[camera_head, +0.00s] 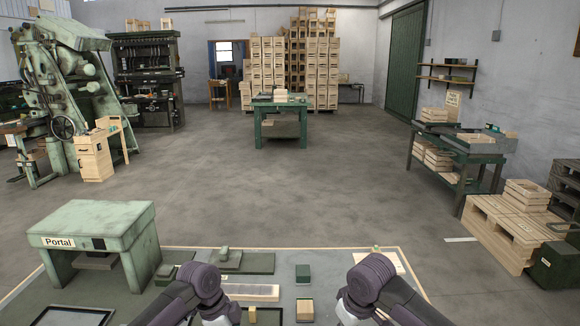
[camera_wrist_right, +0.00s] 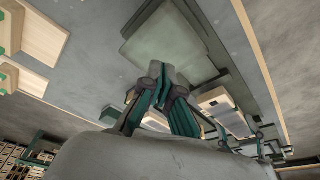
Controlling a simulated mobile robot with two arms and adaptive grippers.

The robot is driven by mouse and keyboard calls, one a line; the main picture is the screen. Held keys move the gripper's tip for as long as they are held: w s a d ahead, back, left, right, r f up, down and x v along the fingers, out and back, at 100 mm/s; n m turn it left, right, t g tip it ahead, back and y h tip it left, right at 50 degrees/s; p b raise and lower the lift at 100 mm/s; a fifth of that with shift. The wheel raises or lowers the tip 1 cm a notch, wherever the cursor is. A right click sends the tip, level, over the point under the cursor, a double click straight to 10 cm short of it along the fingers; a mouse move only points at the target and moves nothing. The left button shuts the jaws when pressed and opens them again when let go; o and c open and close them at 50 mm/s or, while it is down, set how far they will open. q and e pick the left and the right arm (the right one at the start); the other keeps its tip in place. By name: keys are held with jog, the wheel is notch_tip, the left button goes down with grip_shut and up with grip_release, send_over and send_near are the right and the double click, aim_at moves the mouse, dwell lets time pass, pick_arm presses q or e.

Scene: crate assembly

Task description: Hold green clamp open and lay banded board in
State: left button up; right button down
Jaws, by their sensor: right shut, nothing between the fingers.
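My right gripper (camera_wrist_right: 162,75) is shut and empty in the right wrist view. Its fingertips are close to or in front of a pale green block (camera_wrist_right: 160,35); I cannot tell if they touch. In the head view only my purple-grey arm links show, and they hide both grippers. What looks like my left gripper (camera_wrist_right: 240,138) is small at the right of the wrist view, its jaws unclear. A pale slotted board (camera_head: 250,292) lies on the bench between the arms. A dark green plate with a pale green raised piece (camera_head: 224,253) lies behind it. I cannot tell which piece is the clamp.
The bench (camera_head: 290,254) has a pale wooden edge. A green Portal stand (camera_head: 95,222) is on its left. A wooden board (camera_head: 390,263) lies at the right. Open floor lies beyond.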

jog(key=shift+f, duration=0.1)
dwell(0.3)
pick_arm(q)
jog(key=shift+f+b, duration=0.65)
jog(key=shift+b, duration=0.05)
pick_arm(e)
jog(key=shift+s+f, duration=0.15)
jog(key=shift+f, duration=2.8)
pick_arm(q)
jog(key=shift+f, duration=1.45)
jog(key=o, duration=1.3)
jog(key=shift+o, duration=0.2)
jog(key=shift+r, duration=4.05)
